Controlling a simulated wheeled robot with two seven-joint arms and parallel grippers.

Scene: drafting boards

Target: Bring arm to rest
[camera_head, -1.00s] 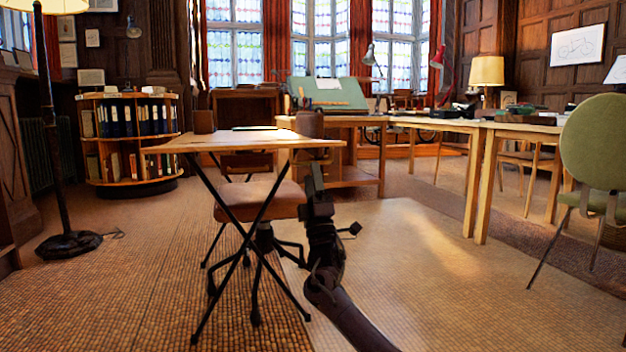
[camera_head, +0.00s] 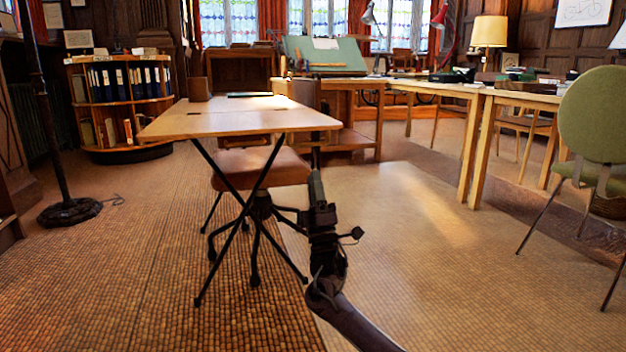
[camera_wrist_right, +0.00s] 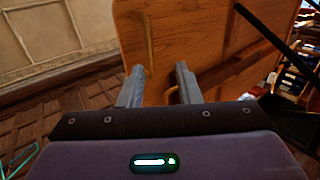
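My right arm comes up from the bottom of the head view, its gripper (camera_head: 316,180) at the front right, below the tabletop's height in the picture. In the right wrist view the two grey fingers of the right gripper (camera_wrist_right: 158,88) stand apart with nothing between them. A wooden panel (camera_wrist_right: 205,35), which looks like a table's underside, shows beyond them. My left arm and gripper are not in view.
A folding table (camera_head: 235,122) with crossed black legs stands just left of my right gripper. A swivel chair (camera_head: 285,168) is under and behind it. Long tables (camera_head: 480,92) and a green chair (camera_head: 600,125) stand right. Open floor (camera_head: 430,270) lies front right.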

